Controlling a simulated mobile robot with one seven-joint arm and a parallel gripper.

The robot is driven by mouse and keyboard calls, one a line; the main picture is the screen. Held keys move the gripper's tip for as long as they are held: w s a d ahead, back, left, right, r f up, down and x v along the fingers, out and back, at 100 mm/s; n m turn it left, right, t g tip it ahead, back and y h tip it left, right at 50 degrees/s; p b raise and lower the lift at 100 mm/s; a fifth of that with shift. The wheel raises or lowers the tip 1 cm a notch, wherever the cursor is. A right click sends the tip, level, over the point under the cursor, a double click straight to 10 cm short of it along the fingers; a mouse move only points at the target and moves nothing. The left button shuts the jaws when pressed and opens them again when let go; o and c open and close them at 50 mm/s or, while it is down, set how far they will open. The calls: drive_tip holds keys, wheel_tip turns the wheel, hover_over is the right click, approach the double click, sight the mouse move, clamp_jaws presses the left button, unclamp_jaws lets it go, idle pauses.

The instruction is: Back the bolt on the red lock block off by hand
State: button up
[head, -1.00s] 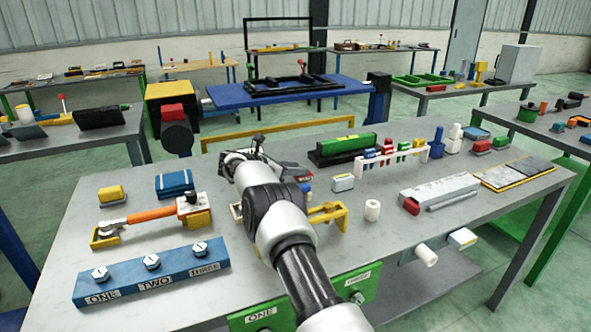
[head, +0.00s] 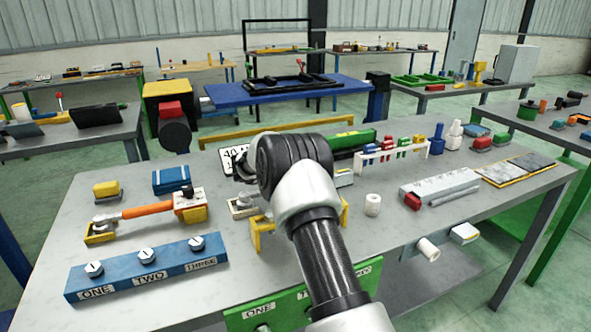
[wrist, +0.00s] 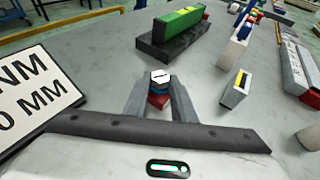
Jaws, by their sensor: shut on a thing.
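In the wrist view, a pale hex bolt head (wrist: 160,76) with a dark line across its top stands upright on the red lock block (wrist: 158,99). A blue band shows between the head and the red part. My gripper (wrist: 162,82) has a finger on each side of the bolt head and is shut on it. The lower part of the block is hidden by my gripper's body. In the head view, my arm covers the gripper, the bolt and the red lock block.
A placard (wrist: 35,98) lies close left of my gripper. A green bar on a black base (wrist: 178,35) stands behind; a small white-and-yellow block (wrist: 236,88) stands right. In the head view, a yellow bracket (head: 262,232), a blue three-bolt bar (head: 148,266) and a white roll (head: 373,204) are near.

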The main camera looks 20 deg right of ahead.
drive_tip(key=shift+r, duration=0.1)
drive_tip(key=o, duration=1.1)
drive_tip(key=shift+c, duration=0.2)
drive_tip(key=p+v, duration=0.1)
drive_tip(key=v, duration=1.6)
drive_tip(key=shift+s+a, duration=0.1)
drive_tip(key=shift+a, duration=0.05)
